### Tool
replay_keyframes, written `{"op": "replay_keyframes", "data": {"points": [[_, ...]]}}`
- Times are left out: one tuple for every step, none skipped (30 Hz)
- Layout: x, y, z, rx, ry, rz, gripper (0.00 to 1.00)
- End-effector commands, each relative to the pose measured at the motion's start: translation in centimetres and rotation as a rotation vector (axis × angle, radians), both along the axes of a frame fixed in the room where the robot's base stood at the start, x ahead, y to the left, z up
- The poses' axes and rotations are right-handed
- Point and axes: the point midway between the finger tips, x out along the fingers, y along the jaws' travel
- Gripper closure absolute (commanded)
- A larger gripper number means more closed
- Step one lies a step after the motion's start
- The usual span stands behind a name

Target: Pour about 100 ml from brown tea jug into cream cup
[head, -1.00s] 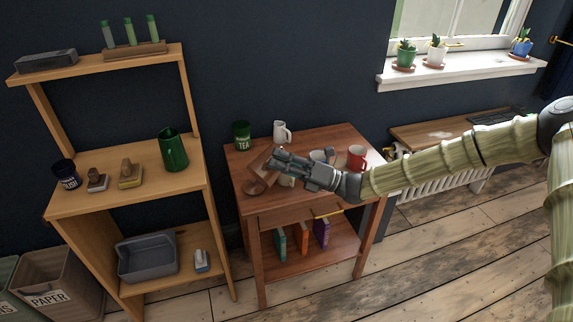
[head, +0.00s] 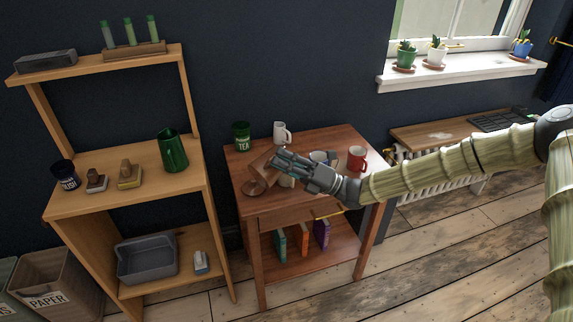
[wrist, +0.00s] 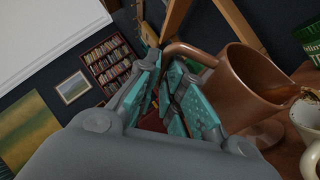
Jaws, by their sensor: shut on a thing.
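The brown tea jug (head: 262,163) is held above the wooden table, tilted; in the wrist view its body (wrist: 250,82) leans to the right. My gripper (head: 282,160) is shut on the jug's handle, with its teal fingers (wrist: 172,88) around it in the wrist view. Brown liquid shows at the jug's lip on the right of the wrist view. A pale cup (wrist: 306,118) shows below the lip in the wrist view; the level inside is not clear.
A green tea tin (head: 241,136) and a white mug (head: 281,132) stand behind. A red mug (head: 357,158) and another pale cup (head: 318,157) stand to the right. A wooden shelf (head: 130,205) is on the left.

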Motion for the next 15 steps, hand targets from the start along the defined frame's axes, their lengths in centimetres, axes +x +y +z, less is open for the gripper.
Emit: {"op": "replay_keyframes", "data": {"points": [[0.1, -0.1, 0.2, 0.006, 0.001, 0.0, 1.0], [0.1, -0.1, 0.2, 0.01, 0.005, -0.002, 1.0], [0.2, -0.2, 0.3, 0.011, 0.007, -0.001, 1.0], [0.2, -0.2, 0.3, 0.015, 0.01, -0.001, 1.0], [0.2, -0.2, 0.3, 0.018, 0.013, -0.001, 1.0], [0.3, -0.3, 0.4, 0.021, 0.015, 0.0, 1.0], [0.2, -0.2, 0.3, 0.02, 0.014, 0.001, 1.0], [0.2, -0.1, 0.3, 0.016, 0.009, 0.0, 1.0], [0.0, 0.2, 0.1, 0.005, -0.004, -0.003, 1.0], [-0.2, 0.5, 0.0, -0.007, -0.019, -0.007, 1.0], [-0.3, 0.7, 0.7, -0.022, -0.039, -0.017, 1.0], [-0.4, 1.0, 1.0, -0.047, -0.067, -0.029, 1.0], [-0.5, 1.2, 1.1, -0.065, -0.088, -0.037, 1.0], [-0.6, 1.4, 1.2, -0.082, -0.109, -0.046, 1.0], [-0.7, 1.8, 1.0, -0.106, -0.136, -0.057, 1.0]]}}
